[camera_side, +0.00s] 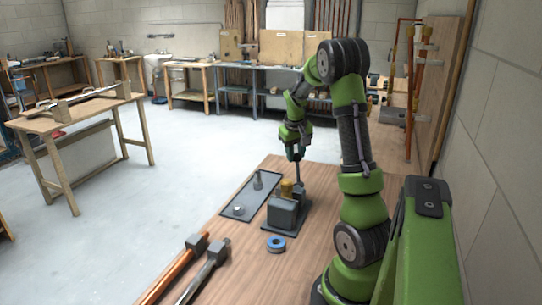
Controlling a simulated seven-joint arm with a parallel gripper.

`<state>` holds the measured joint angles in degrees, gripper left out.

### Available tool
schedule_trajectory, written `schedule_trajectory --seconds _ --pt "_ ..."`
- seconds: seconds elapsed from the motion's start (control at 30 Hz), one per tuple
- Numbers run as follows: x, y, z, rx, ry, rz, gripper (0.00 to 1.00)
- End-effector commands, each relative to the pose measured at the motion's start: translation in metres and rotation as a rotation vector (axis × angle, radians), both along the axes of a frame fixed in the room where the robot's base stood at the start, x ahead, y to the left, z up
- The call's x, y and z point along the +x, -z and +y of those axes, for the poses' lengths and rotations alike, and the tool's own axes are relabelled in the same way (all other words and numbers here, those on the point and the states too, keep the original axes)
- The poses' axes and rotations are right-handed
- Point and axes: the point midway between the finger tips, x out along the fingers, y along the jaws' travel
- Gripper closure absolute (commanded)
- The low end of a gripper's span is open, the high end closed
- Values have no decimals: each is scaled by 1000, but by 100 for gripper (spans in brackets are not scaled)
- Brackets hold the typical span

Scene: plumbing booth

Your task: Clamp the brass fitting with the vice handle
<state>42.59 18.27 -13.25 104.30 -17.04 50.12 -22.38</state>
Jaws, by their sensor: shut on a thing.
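The vice (283,214) is a dark grey block on a dark base plate on the wooden bench. The brass fitting (287,188) stands upright at the top of the vice, small and gold-coloured. My gripper (295,157) points down just above and behind the fitting. It is shut on what looks like the vice handle (298,174), a thin dark upright rod beside the fitting on its right. The finger contact is too small to see clearly. I cannot tell how tightly the vice jaws sit against the fitting.
A dark tray (238,208) with small metal parts lies left of the vice. A blue tape roll (276,244) lies in front. Two long-handled tools (207,262) lie at the front left of the bench (250,275). A wall with copper pipes stands at the right.

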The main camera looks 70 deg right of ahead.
Motion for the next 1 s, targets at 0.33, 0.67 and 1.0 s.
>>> schedule_trajectory --seconds 0.33,0.67,1.0 --pt "-38 0 -10 -21 7 -63 100" --pt "-50 2 -9 -18 6 -63 100" --pt "-52 4 -7 -11 9 -61 100"
